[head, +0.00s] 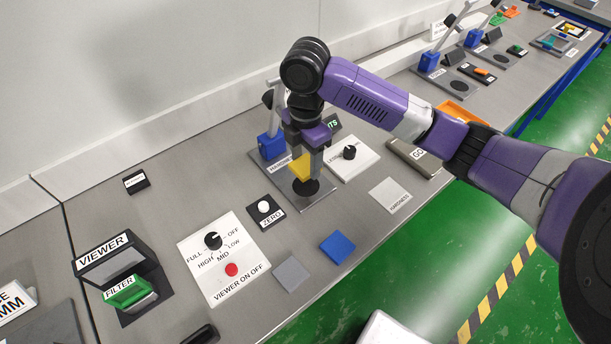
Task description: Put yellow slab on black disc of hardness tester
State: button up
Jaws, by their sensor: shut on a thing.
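The yellow slab (298,170) is held in my gripper (306,165), which points down over the hardness tester. The tester has a grey base plate (319,205), a blue block (271,146) and a black disc (307,188) on the plate. The slab shows just above and slightly left of the disc in the head view. I cannot tell whether it touches the disc. My gripper hides part of the slab and part of the tester.
A black ZERO button box (265,211) stands left of the tester. A white panel with a black knob (349,153) stands to its right. A blue slab (337,246) and a grey slab (290,273) lie nearer the front edge. The white viewer panel (222,262) is at lower left.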

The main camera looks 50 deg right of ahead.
aim_at(306, 185)
jog(key=shift+f, duration=3.3)
jog(key=shift+f, duration=0.1)
jog(key=o, duration=1.5)
notch_tip(306, 185, up, 12)
jog(key=shift+r+b, duration=0.15)
jog(key=shift+b, duration=0.15)
